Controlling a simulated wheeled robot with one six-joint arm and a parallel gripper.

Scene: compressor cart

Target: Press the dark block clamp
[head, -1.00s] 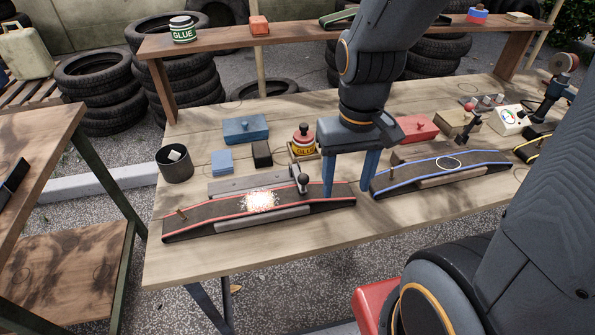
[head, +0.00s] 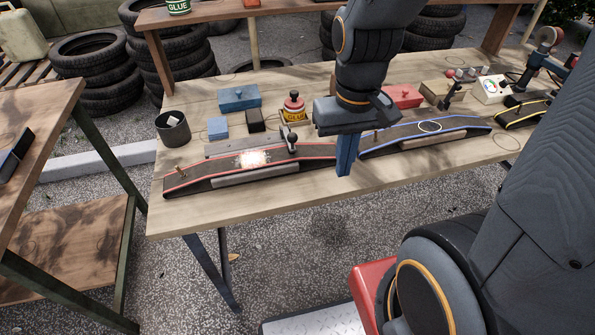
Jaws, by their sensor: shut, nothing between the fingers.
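A dark lever clamp (head: 292,142) stands at the right end of a long grey bar (head: 225,146), behind the red-edged dark strip (head: 215,175). A small dark block (head: 255,121) lies behind it; I cannot tell whether it belongs to the clamp. My gripper (head: 345,172) points down with blue fingers together and nothing visible between them. It is to the right of the clamp and apart from it, between the red-edged strip and the blue-edged strip (head: 425,136).
A dark cup (head: 173,130) is at the left. Another lever (head: 447,97) stands at the right. The front edge of the wooden table (head: 300,200) is clear.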

